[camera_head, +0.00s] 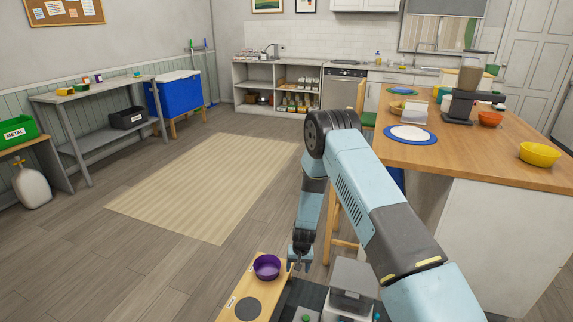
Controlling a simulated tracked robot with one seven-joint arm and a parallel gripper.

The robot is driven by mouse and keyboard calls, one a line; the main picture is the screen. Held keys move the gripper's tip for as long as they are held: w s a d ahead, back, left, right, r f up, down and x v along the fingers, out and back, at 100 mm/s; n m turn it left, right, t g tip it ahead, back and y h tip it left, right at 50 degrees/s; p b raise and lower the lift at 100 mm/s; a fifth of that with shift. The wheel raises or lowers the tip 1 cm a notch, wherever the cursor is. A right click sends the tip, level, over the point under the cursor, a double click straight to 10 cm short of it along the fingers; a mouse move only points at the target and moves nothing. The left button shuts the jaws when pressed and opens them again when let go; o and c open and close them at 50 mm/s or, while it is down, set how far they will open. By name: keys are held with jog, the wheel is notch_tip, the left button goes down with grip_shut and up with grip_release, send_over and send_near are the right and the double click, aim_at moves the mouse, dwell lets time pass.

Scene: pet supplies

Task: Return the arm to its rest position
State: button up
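My blue-grey arm reaches from the bottom right up to a dark elbow joint at the middle of the view, then hangs down. My gripper (300,263) is at the lower end of the arm, pointing down, just right of a purple bowl (267,266). The gripper is small and dark here, and its fingers cannot be made out. The purple bowl rests on a light wooden board (238,291) with a dark round spot. I cannot tell whether gripper and bowl touch.
A wooden counter (465,160) at right holds a yellow bowl (540,154), an orange bowl (490,118) and a blue-rimmed plate (411,134). A wooden stool stands beside it. A beige rug (205,185) and open floor lie left. A grey workbench (95,92) and blue cooler (178,94) line the wall.

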notch_tip(320, 180, up, 23)
jog(key=w+d+t, duration=0.1)
jog(key=w+d, duration=0.2)
jog(key=s+d+r+t, duration=0.1)
jog(key=s+d+r, duration=0.25)
jog(key=r, duration=0.75)
jog(key=s+d+r, duration=0.2)
jog(key=s+r, duration=0.2)
jog(key=r, duration=0.7)
jog(key=s+d+r+t, duration=0.1)
jog(key=s+d+r, duration=0.4)
jog(key=s+r, duration=0.8)
jog(key=s+d+r, duration=0.2)
jog(key=s, duration=0.7)
jog(key=s+d+r+t+h, duration=0.1)
jog(key=s+d+r, duration=0.2)
jog(key=s, duration=0.7)
jog(key=shift+d+r+t, duration=0.2)
jog(key=shift+r+t, duration=0.05)
jog(key=shift+t, duration=0.05)
